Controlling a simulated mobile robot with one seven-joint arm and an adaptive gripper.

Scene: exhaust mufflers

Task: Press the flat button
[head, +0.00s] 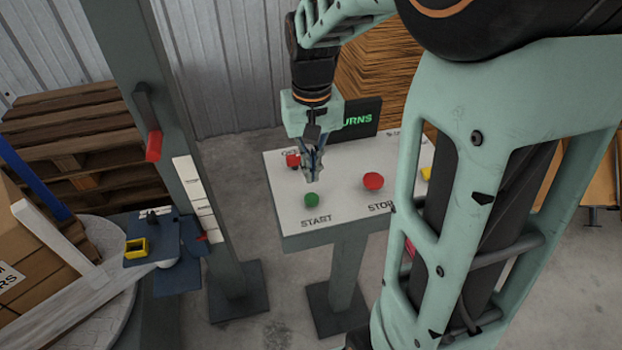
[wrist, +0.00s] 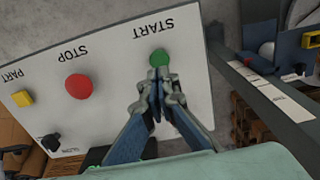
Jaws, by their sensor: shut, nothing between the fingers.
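The control panel (head: 345,205) is a pale sloped board on a post. A green button (head: 311,200) sits above the word START, and it also shows in the wrist view (wrist: 159,58). A larger red button (head: 373,181) sits by STOP, also in the wrist view (wrist: 79,87). A yellow square button (wrist: 22,98) is by PART, partly hidden by my arm in the head view. I cannot tell which is called flat. My gripper (head: 315,180) is shut and empty, pointing down close to the green button; in the wrist view its fingertips (wrist: 158,78) overlap the button's near edge. Contact cannot be told.
A small red control (head: 292,160) and a black knob (wrist: 51,142) are also on the panel. A dark display (head: 358,118) stands behind it. A grey post (head: 170,130) with a red-handled lever stands left. Wooden pallets (head: 75,145) are behind.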

